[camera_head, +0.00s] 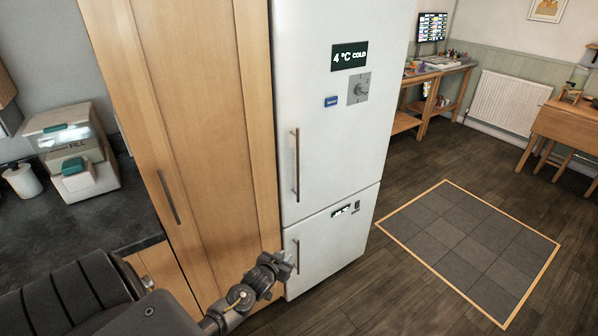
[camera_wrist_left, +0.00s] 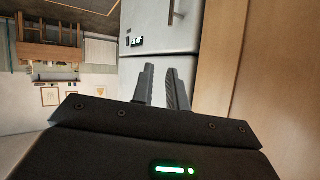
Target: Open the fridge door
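The tall white fridge (camera_head: 335,110) stands in the middle of the head view, both doors shut. Its upper door has a long vertical metal handle (camera_head: 296,165) on the left side. The lower door (camera_head: 325,245) has a shorter handle (camera_head: 297,255), which also shows at the top of the left wrist view (camera_wrist_left: 173,12). My left gripper (camera_head: 289,262) appears in front of the fridge's lower left edge, close to the lower handle in the picture. In the wrist view its two fingers (camera_wrist_left: 161,72) are apart with nothing between them. My right gripper is not in view.
A tall wooden cabinet (camera_head: 195,120) with its own handle adjoins the fridge on the left. A dark counter (camera_head: 65,215) holds a white appliance (camera_head: 75,150). A bordered tile mat (camera_head: 470,245) lies on open floor to the right. A desk and radiator (camera_head: 508,100) stand behind.

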